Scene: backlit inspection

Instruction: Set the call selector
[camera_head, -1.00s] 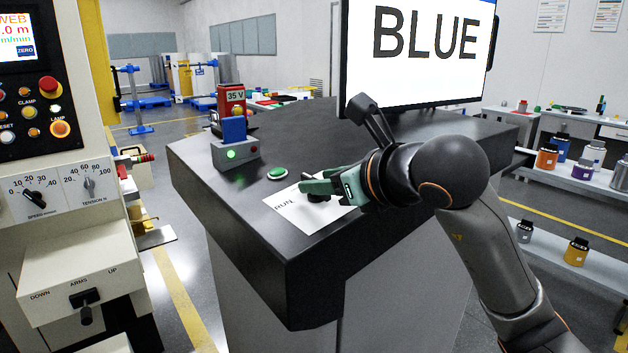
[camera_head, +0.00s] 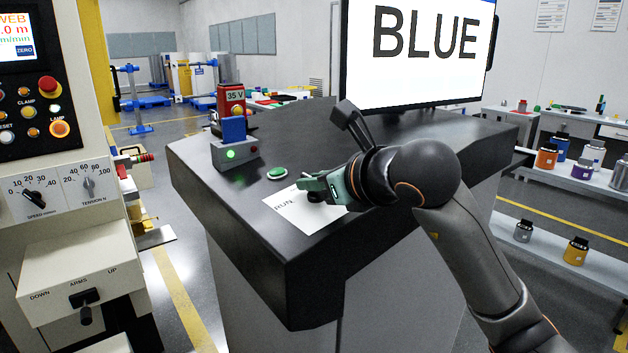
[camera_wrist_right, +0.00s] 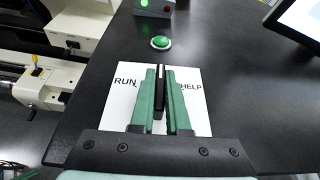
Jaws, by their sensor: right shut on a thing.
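The call selector is a black knob (camera_wrist_right: 159,95) with a pale mark, on a white plate (camera_wrist_right: 200,116) printed RUN at the left and HELP at the right. In the wrist view the knob points up the picture, between the two words. My right gripper (camera_wrist_right: 160,78) is shut on the knob, one green finger on each side. In the head view the right gripper (camera_head: 308,186) reaches in from the right, low over the plate (camera_head: 300,215); the knob is mostly hidden under its fingers there. My left gripper is not in view.
A green button (camera_head: 277,173) lies just beyond the plate. A grey box (camera_head: 236,153) with a lit green lamp stands behind it. A monitor (camera_head: 415,50) reading BLUE stands at the back of the dark desk (camera_head: 240,215). A machine panel (camera_head: 55,190) is at the left.

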